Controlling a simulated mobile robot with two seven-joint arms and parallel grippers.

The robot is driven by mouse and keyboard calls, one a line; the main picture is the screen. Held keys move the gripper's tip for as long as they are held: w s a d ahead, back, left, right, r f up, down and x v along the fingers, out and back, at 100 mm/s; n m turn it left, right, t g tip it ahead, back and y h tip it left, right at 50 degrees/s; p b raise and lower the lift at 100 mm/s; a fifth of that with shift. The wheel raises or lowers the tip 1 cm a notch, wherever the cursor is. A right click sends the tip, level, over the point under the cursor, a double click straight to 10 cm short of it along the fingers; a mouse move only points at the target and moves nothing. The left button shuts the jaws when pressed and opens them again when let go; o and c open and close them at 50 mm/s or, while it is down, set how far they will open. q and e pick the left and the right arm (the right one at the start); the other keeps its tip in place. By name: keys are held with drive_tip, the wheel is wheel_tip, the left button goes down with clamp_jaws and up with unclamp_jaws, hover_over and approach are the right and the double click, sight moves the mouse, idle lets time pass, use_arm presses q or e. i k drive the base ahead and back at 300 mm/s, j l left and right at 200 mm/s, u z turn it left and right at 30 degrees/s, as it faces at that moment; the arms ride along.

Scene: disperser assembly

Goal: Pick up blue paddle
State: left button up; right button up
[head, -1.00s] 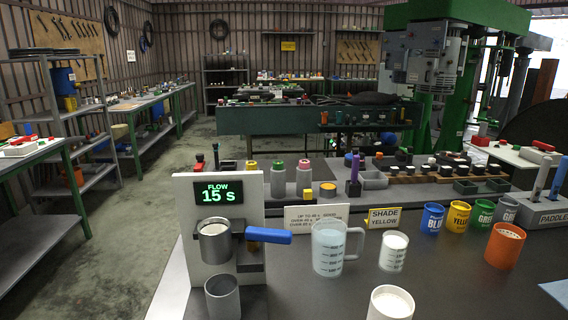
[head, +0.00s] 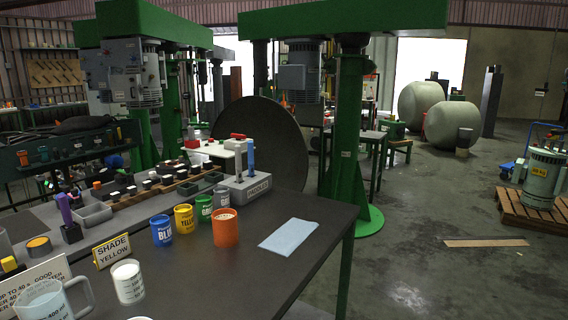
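The blue paddle (head: 251,158) stands upright in the grey paddle holder (head: 246,187) on the dark table, right of the middle row of cups. A second, paler grey paddle (head: 238,161) stands beside it in the same holder. Neither of my grippers is in view.
Blue (head: 161,230), yellow (head: 184,218) and green (head: 204,208) labelled cups, a grey cup (head: 221,197) and an orange cup (head: 225,227) stand before the holder. A light blue sheet (head: 289,237) lies near the table's right edge. A measuring jug (head: 45,302) and white-filled beaker (head: 128,281) are at left.

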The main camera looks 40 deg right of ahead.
sight(250, 146)
drive_tip(key=z, duration=1.25)
